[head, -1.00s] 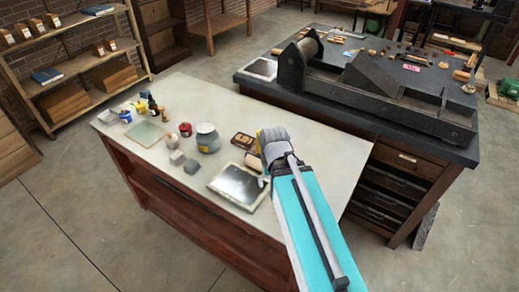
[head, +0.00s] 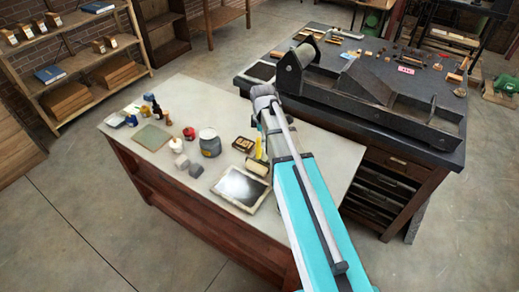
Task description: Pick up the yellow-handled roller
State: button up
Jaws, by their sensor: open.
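A pale roller (head: 257,167) lies on the light tabletop just behind a framed dark plate. A small yellow part, seemingly its handle, shows at its upper end, close against my arm. The rest of the handle side is hidden by the arm. The grey end of my arm with my gripper (head: 264,94) reaches over the table's right part, beyond the roller in the picture. The fingers are hard to make out, and I see nothing held. Whether they touch the roller cannot be told.
The framed plate (head: 240,189), a grey jar (head: 209,145) and a dark tin (head: 243,144) stand near the roller. Grey blocks, bottles and small pots are farther left. A dark bench with a heavy press (head: 350,83) stands behind to the right. The front-left tabletop is clear.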

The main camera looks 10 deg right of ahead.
aim_at(260, 139)
jog(key=w+r+n+p, duration=0.3)
jog(key=w+r+n, duration=0.1)
jog(key=w+n, duration=0.2)
jog(key=shift+r, duration=0.2)
jog(key=shift+s+f, duration=0.1)
notch_tip(260, 139, down, 8)
jog(key=b, duration=0.8)
jog(key=shift+s+f, duration=0.1)
jog(key=shift+f, duration=0.15)
dwell(0.5)
jog(key=shift+s+f+b, duration=0.1)
jog(key=shift+f+b, duration=2.5)
jog(key=shift+b, duration=0.15)
jog(key=shift+c, duration=0.2)
jog(key=c, duration=1.1)
